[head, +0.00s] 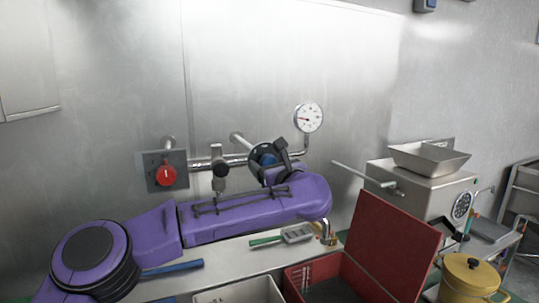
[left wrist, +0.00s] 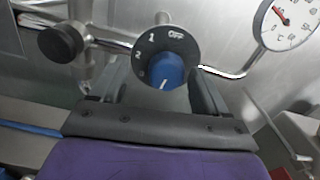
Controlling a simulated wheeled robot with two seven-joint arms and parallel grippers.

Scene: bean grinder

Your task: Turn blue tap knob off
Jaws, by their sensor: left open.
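The blue tap knob (left wrist: 167,72) sits on a round black dial (left wrist: 152,42) marked OFF, 1 and 2 in the left wrist view. A white mark shows on the knob's lower face, away from the OFF label. In the head view the knob (head: 267,159) is partly hidden by my gripper. My left gripper (left wrist: 163,80) is open, with one finger on each side of the knob. I cannot tell whether either finger touches it. My right gripper is not in view.
A red knob (head: 166,175) on a grey plate is left along the metal pipe. Below are a red open box (head: 396,245), a pale bin (head: 240,293) and a green-handled tool (head: 297,234). A grinder (head: 425,190) stands right.

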